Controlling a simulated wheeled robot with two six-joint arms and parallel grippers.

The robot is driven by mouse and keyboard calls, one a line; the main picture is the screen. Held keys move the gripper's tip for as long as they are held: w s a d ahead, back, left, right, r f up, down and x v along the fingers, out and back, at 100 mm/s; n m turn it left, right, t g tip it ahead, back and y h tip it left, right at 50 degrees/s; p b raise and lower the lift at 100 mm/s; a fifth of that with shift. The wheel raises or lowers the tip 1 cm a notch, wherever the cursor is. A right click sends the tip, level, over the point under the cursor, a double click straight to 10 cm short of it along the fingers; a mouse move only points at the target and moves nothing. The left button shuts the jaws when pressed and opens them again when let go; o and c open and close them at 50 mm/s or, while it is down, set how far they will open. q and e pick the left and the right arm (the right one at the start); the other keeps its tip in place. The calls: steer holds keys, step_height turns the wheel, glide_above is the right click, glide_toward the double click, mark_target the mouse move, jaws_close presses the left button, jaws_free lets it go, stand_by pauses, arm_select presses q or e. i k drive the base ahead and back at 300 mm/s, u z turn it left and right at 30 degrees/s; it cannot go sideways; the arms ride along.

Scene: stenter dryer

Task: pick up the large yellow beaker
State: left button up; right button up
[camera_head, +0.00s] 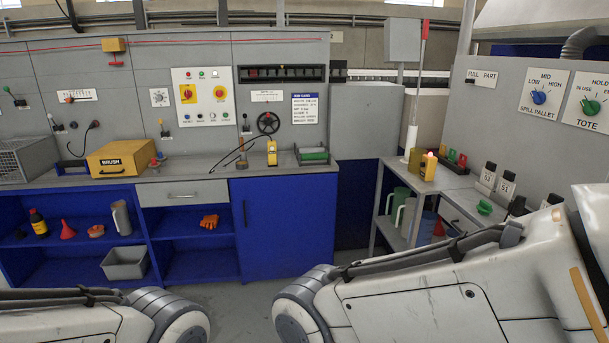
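A bright yellow, upright container (429,168) stands near the left end of the grey side bench at right. A darker, olive-yellow container (415,161) stands just behind and to its left. Both are small in the picture, and I cannot tell for sure which is the large yellow beaker. Links of both my arms fill the lower part of the view. Neither of my grippers shows, and nothing is seen held.
The side bench (455,181) also bears a green item (485,207) and black, labelled bottles (505,185). Below it, jugs (394,203) stand on a shelf. A blue cabinet (285,228) stands at centre. My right arm hides part of the bench's front.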

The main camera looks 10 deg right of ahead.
mark_target(416, 156)
steer(key=z, duration=0.6)
steer(key=i, duration=1)
steer(key=z, duration=0.5)
steer(key=k, duration=0.55)
steer(key=u, duration=0.9)
steer(key=i, duration=0.85)
steer(key=u, duration=0.65)
steer(key=i, duration=0.75)
steer(key=z, duration=0.7)
steer(key=i, duration=0.9)
steer(key=z, duration=0.6)
